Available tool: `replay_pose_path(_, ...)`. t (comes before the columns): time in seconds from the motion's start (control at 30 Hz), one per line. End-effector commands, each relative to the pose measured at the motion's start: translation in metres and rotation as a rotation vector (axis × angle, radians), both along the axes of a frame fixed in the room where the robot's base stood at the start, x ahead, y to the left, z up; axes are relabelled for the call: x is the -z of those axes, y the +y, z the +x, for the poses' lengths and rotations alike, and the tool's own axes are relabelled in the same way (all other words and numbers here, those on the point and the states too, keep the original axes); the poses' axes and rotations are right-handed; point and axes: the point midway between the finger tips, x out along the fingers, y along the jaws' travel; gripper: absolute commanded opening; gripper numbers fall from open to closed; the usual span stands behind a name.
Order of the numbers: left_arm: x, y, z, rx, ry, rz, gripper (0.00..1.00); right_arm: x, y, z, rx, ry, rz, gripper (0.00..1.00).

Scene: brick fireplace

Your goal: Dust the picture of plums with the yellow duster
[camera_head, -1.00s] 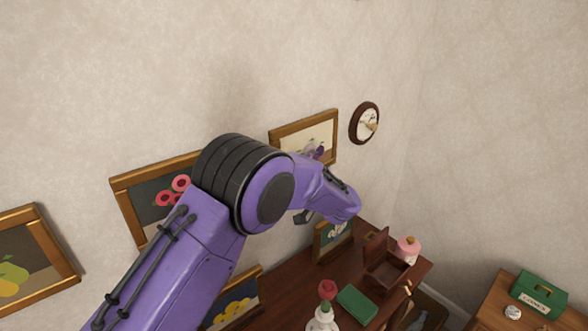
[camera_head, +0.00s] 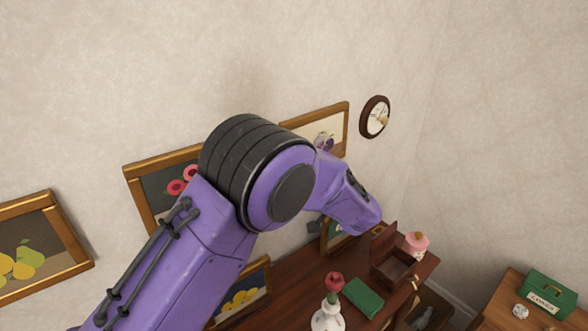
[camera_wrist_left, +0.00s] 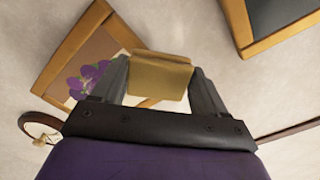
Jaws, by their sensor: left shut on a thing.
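The picture of plums (camera_head: 324,142) hangs on the wall in a gold-brown frame, left of the round clock. My purple left arm partly covers it in the head view. In the left wrist view the plum picture (camera_wrist_left: 92,77) shows tilted at the left. My left gripper (camera_wrist_left: 159,70) is shut on the yellow duster (camera_wrist_left: 160,76), which shows as a tan-yellow block between the fingers. The duster overlaps the picture's frame in that view; I cannot tell whether they touch. In the head view the duster is hidden by my arm. My right gripper is out of view.
A cherry picture (camera_head: 160,198), a pear picture (camera_head: 40,245) and the clock (camera_head: 375,117) are also on the wall.

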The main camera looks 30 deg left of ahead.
Motion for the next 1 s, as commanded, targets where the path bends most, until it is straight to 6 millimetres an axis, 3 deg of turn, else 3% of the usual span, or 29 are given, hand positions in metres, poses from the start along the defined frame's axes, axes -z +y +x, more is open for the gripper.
replay_pose_path(0.13, 0.0, -0.01, -0.004, 0.001, 0.0, 0.002, 0.4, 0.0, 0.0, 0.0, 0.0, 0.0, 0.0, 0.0)
replay_pose_path(0.47, 0.0, -0.013, -0.005, 0.001, 0.001, 0.001, 0.4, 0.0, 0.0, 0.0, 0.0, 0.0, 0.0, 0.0)
replay_pose_path(0.8, 0.0, -0.04, -0.014, 0.0, 0.0, 0.001, 0.4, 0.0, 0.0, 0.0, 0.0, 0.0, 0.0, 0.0)
replay_pose_path(1.0, 0.0, -0.04, -0.014, -0.001, 0.001, 0.001, 0.4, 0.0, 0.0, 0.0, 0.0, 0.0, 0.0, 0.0)
